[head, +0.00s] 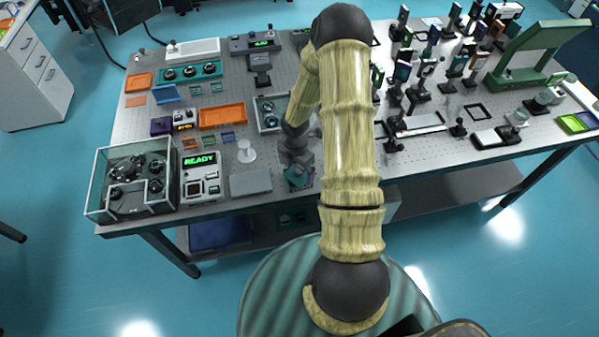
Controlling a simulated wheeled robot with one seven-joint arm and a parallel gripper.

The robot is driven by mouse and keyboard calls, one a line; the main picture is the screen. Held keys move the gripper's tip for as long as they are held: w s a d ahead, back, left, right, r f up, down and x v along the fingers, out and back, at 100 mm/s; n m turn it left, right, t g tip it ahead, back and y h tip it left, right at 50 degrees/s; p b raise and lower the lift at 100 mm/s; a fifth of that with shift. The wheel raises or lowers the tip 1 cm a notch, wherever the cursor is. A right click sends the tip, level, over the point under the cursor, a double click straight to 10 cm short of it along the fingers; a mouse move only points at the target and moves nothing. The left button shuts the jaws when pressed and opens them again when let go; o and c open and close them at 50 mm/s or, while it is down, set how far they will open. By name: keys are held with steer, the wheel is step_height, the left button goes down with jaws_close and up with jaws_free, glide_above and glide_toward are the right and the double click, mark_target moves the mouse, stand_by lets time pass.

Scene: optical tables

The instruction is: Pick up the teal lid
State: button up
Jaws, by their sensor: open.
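A small teal piece (298,178), which looks like the teal lid, is near the front edge of the optical table, left of my arm. My gripper (296,160) points down right at it and covers part of it. The fingers are small and dark here, and I cannot tell whether they touch the teal piece. My gripper is open. My arm hides the table to the right of the gripper.
A flat grey box (250,183), a READY instrument (201,178) and a clear-walled case (101,185) stand to the left. A white stand (246,152) and an orange tray (222,116) are behind. Many optical mounts (404,72) crowd the right side.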

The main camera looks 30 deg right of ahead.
mark_target(296, 177)
step_height(296, 177, down, 2)
steer(key=shift+w+f, duration=0.1)
steer(key=shift+f, duration=0.15)
steer(key=shift+c, duration=0.2)
steer(key=c, duration=1.1)
step_height(296, 177, up, 10)
steer(key=shift+b, duration=0.3)
